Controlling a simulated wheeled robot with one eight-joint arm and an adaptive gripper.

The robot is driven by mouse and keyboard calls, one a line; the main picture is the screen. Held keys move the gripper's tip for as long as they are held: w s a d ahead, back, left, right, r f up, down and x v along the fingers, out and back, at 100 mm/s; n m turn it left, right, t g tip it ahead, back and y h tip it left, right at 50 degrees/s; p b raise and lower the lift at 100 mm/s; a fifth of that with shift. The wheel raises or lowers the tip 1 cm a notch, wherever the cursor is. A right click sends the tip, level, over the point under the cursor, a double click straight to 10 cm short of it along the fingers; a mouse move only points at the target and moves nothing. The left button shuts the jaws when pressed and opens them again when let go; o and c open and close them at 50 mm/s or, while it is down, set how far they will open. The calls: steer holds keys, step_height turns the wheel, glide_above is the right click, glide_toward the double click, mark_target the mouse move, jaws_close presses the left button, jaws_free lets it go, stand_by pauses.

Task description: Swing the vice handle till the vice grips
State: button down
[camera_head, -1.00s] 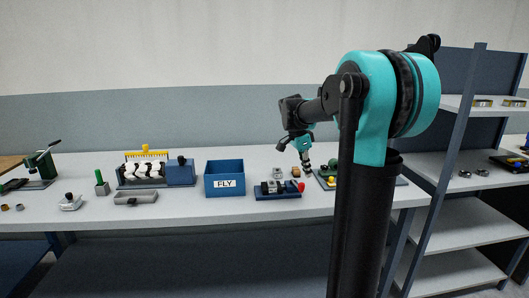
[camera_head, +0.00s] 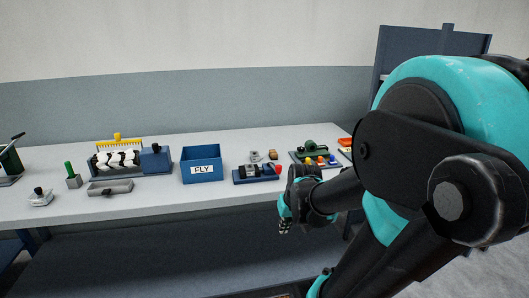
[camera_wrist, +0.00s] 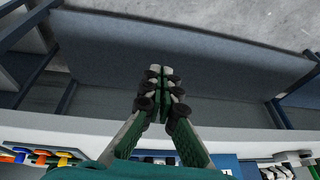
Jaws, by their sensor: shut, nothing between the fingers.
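A small device on a blue base (camera_head: 256,179), with dark and grey blocks on top and a red knob (camera_head: 278,169) at its right end, sits near the front of the bench. It looks like the vice, and the red knob may be its handle end. Whether its jaws hold anything is too small to tell. My gripper (camera_head: 284,228) is in front of the bench edge, below and right of the device, pointing down and apart from it. In the wrist view my gripper (camera_wrist: 161,71) is shut and empty, with bare floor and lower shelf beyond its fingertips.
A blue bin marked FLY (camera_head: 202,177) stands left of the device. A green board with coloured knobs (camera_head: 316,161) is at right; the knobs also show in the wrist view (camera_wrist: 38,155). The bench front edge (camera_head: 150,217) lies beside my gripper.

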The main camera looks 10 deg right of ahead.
mark_target(281, 169)
steer(key=w+d+r+t+y, duration=0.1)
steer(key=w+d+r+y, duration=0.3)
steer(key=w+d+r, duration=1.35)
steer(key=w+a+f, duration=0.6)
steer(key=a+f, duration=0.1)
steer(key=a, duration=0.2)
steer(key=shift+a+f, duration=0.2)
steer(key=shift+f, duration=0.2)
steer(key=shift+s+a, duration=0.25)
steer(key=shift+a, duration=0.3)
steer(key=shift+s+a, duration=0.25)
steer(key=shift+a, duration=0.25)
